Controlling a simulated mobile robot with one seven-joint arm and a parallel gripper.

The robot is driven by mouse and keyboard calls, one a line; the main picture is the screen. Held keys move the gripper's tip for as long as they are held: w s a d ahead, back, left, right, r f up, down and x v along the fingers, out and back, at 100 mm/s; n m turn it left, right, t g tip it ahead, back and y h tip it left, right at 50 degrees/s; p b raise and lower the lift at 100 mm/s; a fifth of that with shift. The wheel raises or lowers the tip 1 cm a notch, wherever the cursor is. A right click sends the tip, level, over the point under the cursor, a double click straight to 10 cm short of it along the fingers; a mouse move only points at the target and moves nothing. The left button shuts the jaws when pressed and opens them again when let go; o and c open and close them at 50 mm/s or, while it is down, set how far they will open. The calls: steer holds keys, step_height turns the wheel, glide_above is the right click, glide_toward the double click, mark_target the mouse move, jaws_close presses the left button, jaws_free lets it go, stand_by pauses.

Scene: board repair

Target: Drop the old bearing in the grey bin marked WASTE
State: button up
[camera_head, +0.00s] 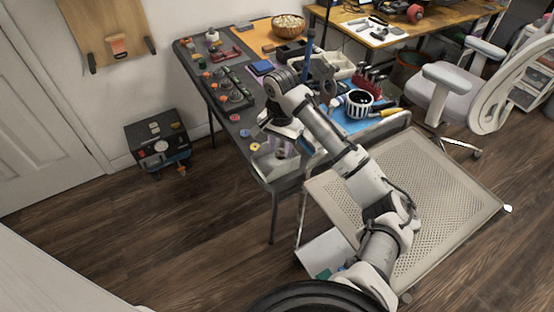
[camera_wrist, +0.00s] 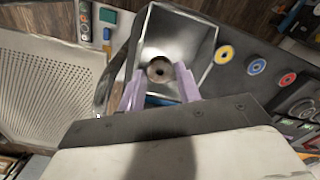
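The grey open-topped bin (camera_head: 267,166) stands at the near end of the dark workbench. It also shows in the wrist view (camera_wrist: 201,38), with its opening below my fingers. No WASTE marking is readable on it. My gripper (camera_head: 283,149) points down just over the bin. In the wrist view, its two purple fingers (camera_wrist: 160,72) stand on either side of the old bearing (camera_wrist: 160,69), a small dark ring with a centre hole. The fingers appear shut on it, and it shows against the bin's inside. The bearing cannot be made out in the head view.
Yellow, blue and red discs (camera_wrist: 226,54) lie beside the bin. A panel with orange knobs (camera_head: 228,89) is farther along the bench. A perforated beige table (camera_head: 440,200) stands to the right.

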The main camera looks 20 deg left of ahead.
steer(key=o, duration=0.4)
steer(key=shift+c, duration=0.2)
step_height(320, 180, up, 14)
steer(key=shift+f, duration=0.1)
stand_by(0.5)
